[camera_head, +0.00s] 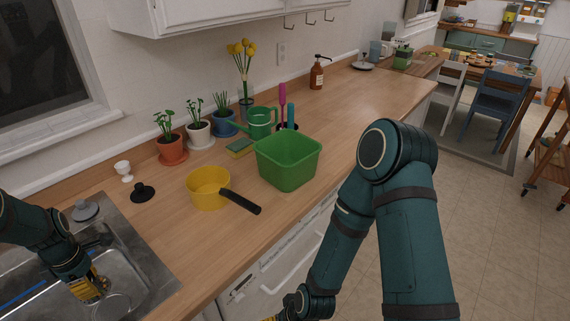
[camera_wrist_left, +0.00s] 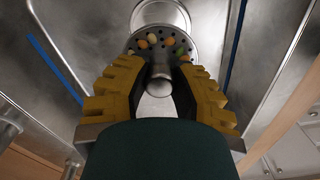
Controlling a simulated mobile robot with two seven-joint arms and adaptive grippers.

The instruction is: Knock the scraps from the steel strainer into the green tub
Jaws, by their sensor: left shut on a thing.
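My left gripper (camera_head: 97,290) is down in the steel sink at the lower left. In the left wrist view, its yellow fingers (camera_wrist_left: 160,78) are shut on the steel strainer (camera_wrist_left: 185,38), at the post in its middle. The strainer has a round plate with holes, and several orange, pale and green scraps lie on it. In the head view the gripper mostly hides the strainer. The green tub (camera_head: 288,163) stands upright on the wooden counter, right of the sink.
A yellow pan (camera_head: 208,188) with a black handle stands between sink and tub. A black stopper (camera_head: 143,192) and white egg cup (camera_head: 123,170) are near the sink. Potted plants, a sponge (camera_head: 240,148) and a green watering can (camera_head: 261,122) line the back.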

